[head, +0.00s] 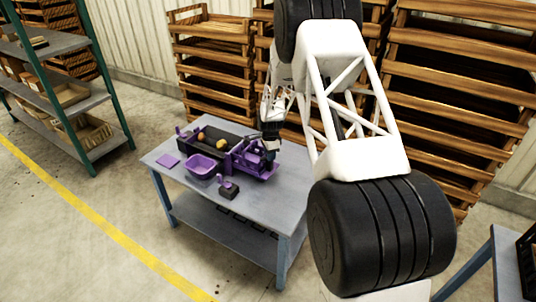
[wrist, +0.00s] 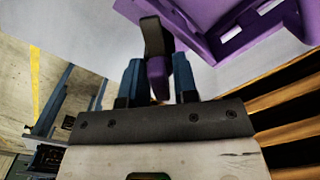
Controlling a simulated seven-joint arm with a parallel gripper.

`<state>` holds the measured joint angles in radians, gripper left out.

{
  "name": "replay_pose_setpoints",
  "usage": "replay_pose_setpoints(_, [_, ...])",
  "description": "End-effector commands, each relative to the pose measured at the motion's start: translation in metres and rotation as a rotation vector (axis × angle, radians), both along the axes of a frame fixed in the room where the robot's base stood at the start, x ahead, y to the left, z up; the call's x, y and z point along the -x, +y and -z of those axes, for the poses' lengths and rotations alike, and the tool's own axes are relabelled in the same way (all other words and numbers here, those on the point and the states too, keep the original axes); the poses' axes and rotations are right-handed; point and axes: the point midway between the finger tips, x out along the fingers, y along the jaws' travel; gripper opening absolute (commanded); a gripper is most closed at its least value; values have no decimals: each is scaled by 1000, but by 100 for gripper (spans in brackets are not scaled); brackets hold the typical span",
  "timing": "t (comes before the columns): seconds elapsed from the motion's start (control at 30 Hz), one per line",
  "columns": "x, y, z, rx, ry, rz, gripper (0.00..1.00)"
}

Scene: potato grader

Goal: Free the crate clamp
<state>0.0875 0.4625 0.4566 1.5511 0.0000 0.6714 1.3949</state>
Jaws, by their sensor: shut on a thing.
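The purple and black potato grader (head: 212,139) stands on a grey table in the head view. My gripper (head: 268,146) is at its right end, low over the purple frame there. In the wrist view, my gripper (wrist: 157,68) has its two blue fingers on either side of a small dark and purple piece, which looks like the clamp lever (wrist: 155,38). The gripper is shut on this piece. The purple frame (wrist: 235,28) of the machine lies beyond it, to the upper right. The contact at the fingertips is partly hidden, and the crate is not clearly visible.
On the table (head: 265,205) are a purple bin (head: 201,167), a purple flat plate (head: 167,160) and a small dark block with a purple knob (head: 229,188). Yellowish potatoes (head: 221,144) lie in the machine. Wooden crate stacks (head: 215,65) stand behind. The table's front right is clear.

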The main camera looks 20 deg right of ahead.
Motion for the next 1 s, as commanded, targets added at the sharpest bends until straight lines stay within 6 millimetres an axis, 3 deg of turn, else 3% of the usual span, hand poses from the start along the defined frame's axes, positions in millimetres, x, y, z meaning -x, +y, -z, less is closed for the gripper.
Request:
replay_pose_setpoints(0.03, [0,0,0,0,-1,0,12])
replay_pose_setpoints(0.07, [0,0,0,0,-1,0,28])
replay_pose_setpoints(0.47, [0,0,-4,0,-1,1,28])
replay_pose_setpoints(1.0, [0,0,-33,0,-1,1,28])
